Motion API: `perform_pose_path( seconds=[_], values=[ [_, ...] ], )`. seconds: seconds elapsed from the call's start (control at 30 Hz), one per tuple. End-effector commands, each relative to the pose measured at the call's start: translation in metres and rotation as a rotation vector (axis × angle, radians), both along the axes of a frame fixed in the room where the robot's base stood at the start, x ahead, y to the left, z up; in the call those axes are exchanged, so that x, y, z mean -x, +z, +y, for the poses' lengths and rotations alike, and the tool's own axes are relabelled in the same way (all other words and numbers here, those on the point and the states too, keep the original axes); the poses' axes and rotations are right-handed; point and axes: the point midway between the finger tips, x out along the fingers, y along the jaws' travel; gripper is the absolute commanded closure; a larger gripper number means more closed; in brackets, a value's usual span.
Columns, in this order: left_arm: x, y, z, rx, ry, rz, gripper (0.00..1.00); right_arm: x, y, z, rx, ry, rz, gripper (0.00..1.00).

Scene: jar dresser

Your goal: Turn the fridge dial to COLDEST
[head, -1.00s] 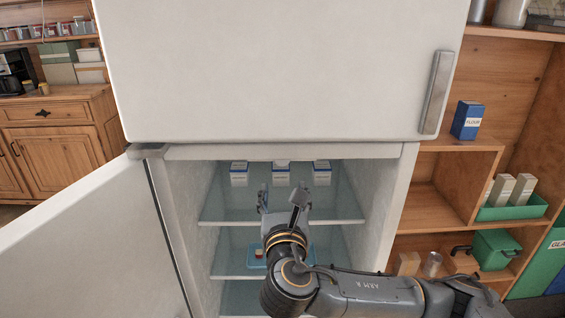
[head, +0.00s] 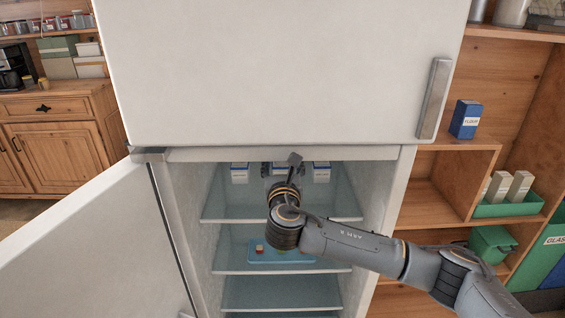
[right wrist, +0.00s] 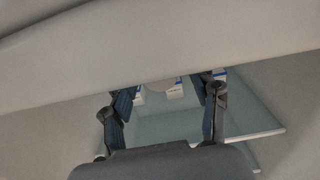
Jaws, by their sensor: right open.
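The fridge (head: 280,75) has its lower door (head: 85,245) open to the left. My right gripper (head: 280,168) is inside the lower compartment, high up near its ceiling and in front of the white cartons. Its two fingers are apart. In the right wrist view the open right gripper (right wrist: 170,90) reaches under a pale overhanging edge. A pale rounded shape shows between the fingertips, partly cut off by that edge; I cannot tell whether it is the dial. No dial or COLDEST marking is readable in the head view. My left gripper is not in view.
White cartons (head: 321,172) stand on the top glass shelf (head: 335,212). A blue tray (head: 300,258) with small items lies on the shelf below. Wooden shelving (head: 430,205) is at the right. The upper door stays shut above the opening.

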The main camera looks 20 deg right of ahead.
Motion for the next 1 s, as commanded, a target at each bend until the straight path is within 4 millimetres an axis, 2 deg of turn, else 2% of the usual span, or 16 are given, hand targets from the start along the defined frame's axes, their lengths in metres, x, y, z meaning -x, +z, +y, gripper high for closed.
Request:
perform_pose_path(
  seconds=[0.07, 0.33, 0.67, 1.0],
  values=[
    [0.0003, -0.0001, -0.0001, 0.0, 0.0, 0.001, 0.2, 0.0002, 0.0, 0.0002, 0.0, 0.0, 0.0, 0.4],
    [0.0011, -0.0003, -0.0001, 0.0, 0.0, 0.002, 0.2, 0.0003, 0.0001, 0.0001, 0.0, 0.0, 0.0, 0.93],
    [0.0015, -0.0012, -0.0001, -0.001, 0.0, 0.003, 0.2, 0.0004, -0.0004, 0.0001, -0.034, 0.0, -0.01, 0.95],
    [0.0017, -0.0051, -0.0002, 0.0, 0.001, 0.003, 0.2, 0.0003, -0.0013, 0.0007, -0.245, 0.0, -0.07, 0.95]
  ],
)
